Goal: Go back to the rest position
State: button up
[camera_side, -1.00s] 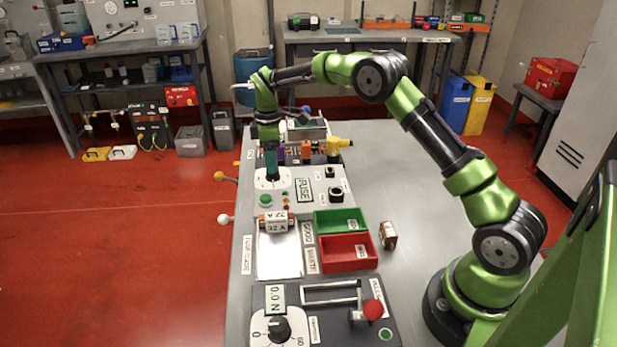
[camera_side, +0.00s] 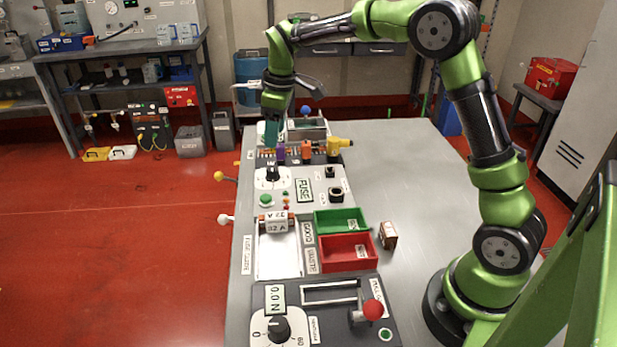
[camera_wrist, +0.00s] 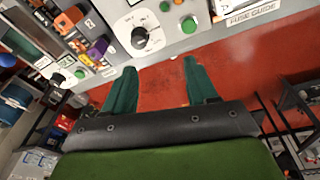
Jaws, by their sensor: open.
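My gripper (camera_wrist: 160,90) is open and empty in the wrist view, its two green fingers apart with only red floor between them. In the side view my gripper (camera_side: 272,138) hangs over the far end of the bench, above and behind the fuse panel's black dial (camera_side: 272,174). The same dial (camera_wrist: 140,36) shows in the wrist view, ahead of the fingers and apart from them.
A fuse block (camera_side: 275,222) lies on the white tray (camera_side: 278,262). A green bin (camera_side: 336,230) and a red bin (camera_side: 345,267) stand beside it, with a small brown box (camera_side: 388,235) to the right. Coloured connectors (camera_side: 305,152) line the back.

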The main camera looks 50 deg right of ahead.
jog(key=s+a+r+m+t, duration=0.2)
jog(key=s+a+r+m, duration=0.2)
jog(key=s+r, duration=0.6)
jog(key=s+a+f+m+t, duration=0.1)
jog(key=s+m, duration=0.2)
jog(key=s, duration=0.5)
jog(key=s+a+f+m+t+y, duration=0.1)
jog(key=s+f+m+t, duration=0.1)
jog(key=s, duration=0.6)
jog(key=shift+s+a+f+m+y, duration=0.15)
jog(key=shift+s+f+m+y, duration=0.15)
jog(key=shift+s+m, duration=0.15)
